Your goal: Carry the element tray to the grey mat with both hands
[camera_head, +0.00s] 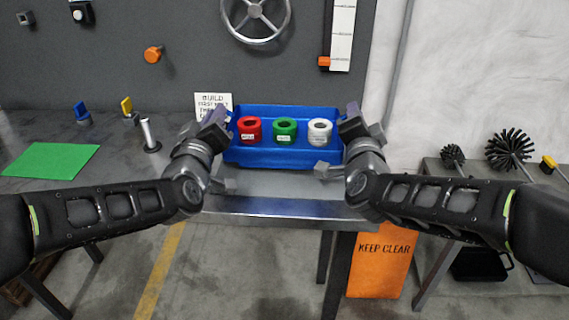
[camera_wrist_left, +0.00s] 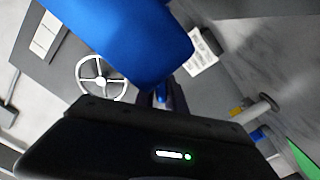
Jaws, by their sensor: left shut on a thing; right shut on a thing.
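The blue element tray (camera_head: 282,155) is in the middle of the head view, over the bench against the grey panel. It holds a red element (camera_head: 249,136), a green element (camera_head: 285,139) and a white element (camera_head: 320,139) in a row. My left gripper (camera_head: 222,121) is shut on the tray's left end; my right gripper (camera_head: 351,117) is shut on its right end. The tray (camera_wrist_left: 130,42) also fills the upper middle of the left wrist view. It looks level; I cannot tell whether it touches the bench. I cannot clearly make out the grey mat against the grey bench top.
On the bench left of the tray are a green sheet (camera_head: 50,160), a metal post (camera_head: 149,136), and blue (camera_head: 82,114) and yellow (camera_head: 127,107) pieces. A sign (camera_head: 213,104) stands behind. Round brushes (camera_head: 508,148) sit on a right-hand shelf. An orange sign (camera_head: 379,265) hangs below.

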